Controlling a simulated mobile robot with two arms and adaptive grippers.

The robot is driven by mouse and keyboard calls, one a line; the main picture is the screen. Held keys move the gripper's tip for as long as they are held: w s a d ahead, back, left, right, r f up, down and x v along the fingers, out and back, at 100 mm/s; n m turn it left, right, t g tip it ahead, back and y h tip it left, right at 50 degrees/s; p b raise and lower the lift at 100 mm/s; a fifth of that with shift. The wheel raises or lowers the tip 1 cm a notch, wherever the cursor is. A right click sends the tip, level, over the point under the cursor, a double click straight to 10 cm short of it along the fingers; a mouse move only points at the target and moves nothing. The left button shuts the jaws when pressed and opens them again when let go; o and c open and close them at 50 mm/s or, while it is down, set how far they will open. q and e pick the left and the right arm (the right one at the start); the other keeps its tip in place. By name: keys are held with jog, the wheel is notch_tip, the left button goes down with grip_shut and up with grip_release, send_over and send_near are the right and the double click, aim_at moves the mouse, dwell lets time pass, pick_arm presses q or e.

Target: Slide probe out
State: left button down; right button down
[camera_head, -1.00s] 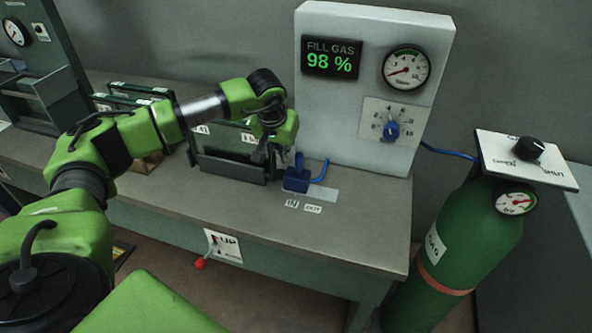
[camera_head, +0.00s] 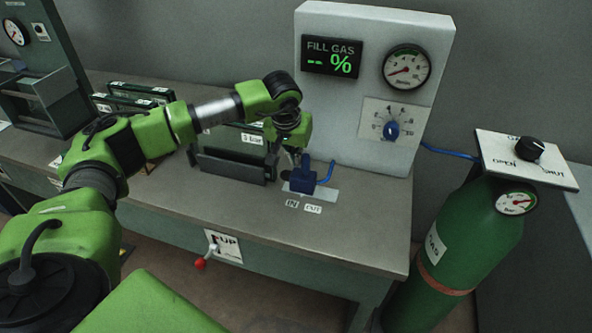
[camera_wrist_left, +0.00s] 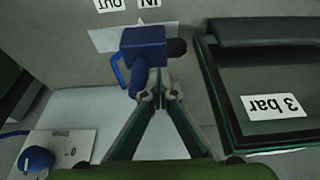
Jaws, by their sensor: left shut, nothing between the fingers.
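The blue probe (camera_head: 303,182) stands on its pale strip on the bench, above the IN label (camera_head: 292,203) and the OUT label (camera_head: 313,209). Its dark tip (camera_head: 286,176) points left toward the frame holder. My left gripper (camera_head: 294,156) is shut and empty, just behind the probe's upright part. In the left wrist view the probe (camera_wrist_left: 145,44) is just beyond the closed fingertips (camera_wrist_left: 157,94), very close; whether they touch is unclear. The fill gas display (camera_head: 331,60) reads "-- %". My right gripper is not in view.
A frame in a dark holder (camera_head: 232,166) stands left of the probe; the 3 bar label (camera_wrist_left: 273,106) shows. The grey fill unit (camera_head: 341,120) with gauge and blue knob (camera_head: 392,130) stands behind. A green gas cylinder (camera_head: 460,240) is at right. The bench front is clear.

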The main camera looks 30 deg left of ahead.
aim_at(306, 158)
pick_arm(q)
jog(key=shift+w+d, duration=0.2)
jog(key=shift+d, duration=0.55)
jog(key=shift+w+d, duration=0.2)
jog(key=shift+d, duration=0.55)
jog(key=shift+s+a, duration=0.15)
jog(key=shift+a, duration=0.45)
jog(key=shift+s+a, duration=0.15)
jog(key=shift+a, duration=0.45)
jog(key=d+p+v, duration=0.1)
jog(key=p+v, duration=0.3)
jog(key=v, duration=0.5)
jog(key=shift+s+f+p, duration=0.2)
jog(key=shift+s+p, duration=0.15)
jog(key=shift+p, duration=0.05)
